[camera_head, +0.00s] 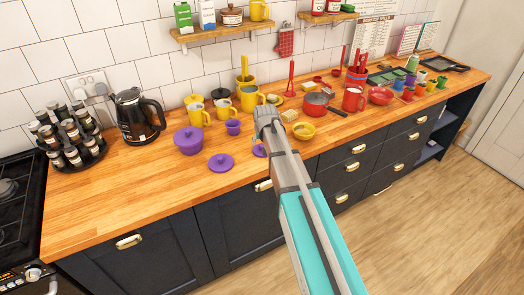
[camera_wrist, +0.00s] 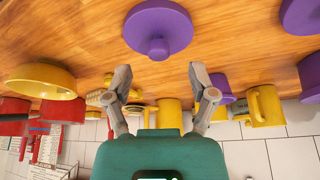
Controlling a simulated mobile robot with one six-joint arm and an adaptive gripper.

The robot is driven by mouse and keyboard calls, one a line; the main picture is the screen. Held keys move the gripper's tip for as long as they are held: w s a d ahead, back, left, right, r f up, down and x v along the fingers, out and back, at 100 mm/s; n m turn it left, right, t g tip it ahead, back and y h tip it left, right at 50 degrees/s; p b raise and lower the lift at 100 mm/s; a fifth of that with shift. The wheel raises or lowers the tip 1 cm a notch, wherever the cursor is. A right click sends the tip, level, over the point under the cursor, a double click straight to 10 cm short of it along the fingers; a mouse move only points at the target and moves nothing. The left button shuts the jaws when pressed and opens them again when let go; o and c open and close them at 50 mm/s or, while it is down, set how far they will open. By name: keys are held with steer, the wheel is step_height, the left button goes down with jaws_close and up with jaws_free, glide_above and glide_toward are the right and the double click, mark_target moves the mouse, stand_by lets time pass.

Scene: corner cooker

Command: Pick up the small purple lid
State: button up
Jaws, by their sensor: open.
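The small purple lid (camera_wrist: 158,28), round with a knob in its middle, lies on the wooden counter at the top centre of the wrist view. In the head view only its left edge (camera_head: 259,151) shows beside my arm. My gripper (camera_wrist: 160,78) is open and empty, its two fingertips apart and below the lid in the wrist view, not touching it. In the head view my gripper (camera_head: 266,115) is over the counter, and its fingers are hard to make out. A larger purple lid (camera_head: 221,162) lies to the left, partly showing in the wrist view (camera_wrist: 302,15).
A purple pot (camera_head: 188,141) and a small purple cup (camera_head: 233,127) stand left of my gripper. A yellow bowl (camera_head: 304,131) is to its right. Several yellow mugs and red dishes stand behind. The counter's front strip is clear on the left.

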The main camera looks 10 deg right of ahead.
mark_target(262, 145)
steer(key=shift+b+x, duration=1.8)
steer(key=shift+x, duration=0.45)
steer(key=c, duration=1)
